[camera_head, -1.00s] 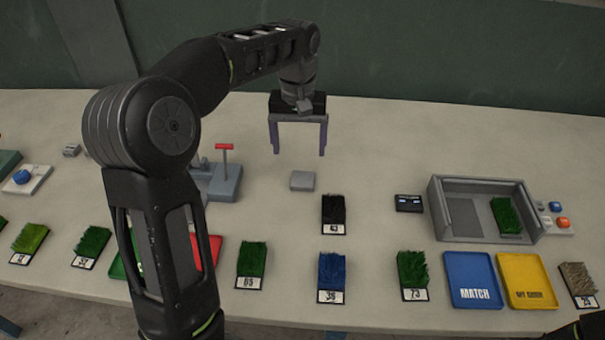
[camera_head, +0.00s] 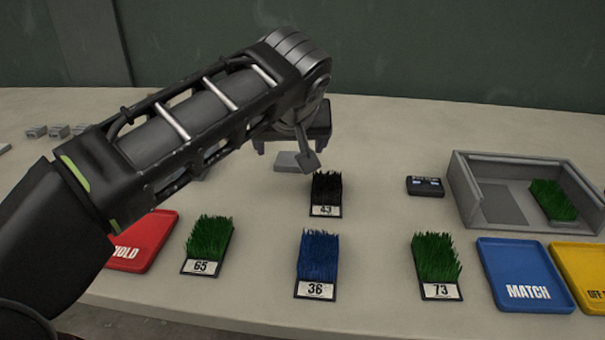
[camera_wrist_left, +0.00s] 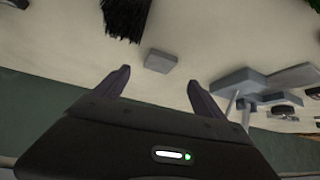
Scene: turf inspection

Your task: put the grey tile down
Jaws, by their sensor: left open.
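The grey tile (camera_head: 288,162) lies flat on the table behind the black turf sample 43 (camera_head: 326,190). Part of my left wrist hides some of its right side in the head view. My left gripper (camera_head: 292,146) is over or just behind the tile, and its fingers are mostly hidden there. In the left wrist view my left gripper (camera_wrist_left: 158,82) is open and empty. The tile (camera_wrist_left: 160,61) shows there beyond the gap between the fingertips, lying on the table, apart from both fingers. My right gripper is not in view.
Green samples 65 (camera_head: 209,240) and 73 (camera_head: 436,258) and blue sample 36 (camera_head: 318,262) stand in front. The red tray (camera_head: 150,235), blue MATCH tray (camera_head: 520,262) and yellow tray (camera_head: 585,270) line the near edge. A grey open box (camera_head: 520,220) stands right. Table between tile and box is mostly clear.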

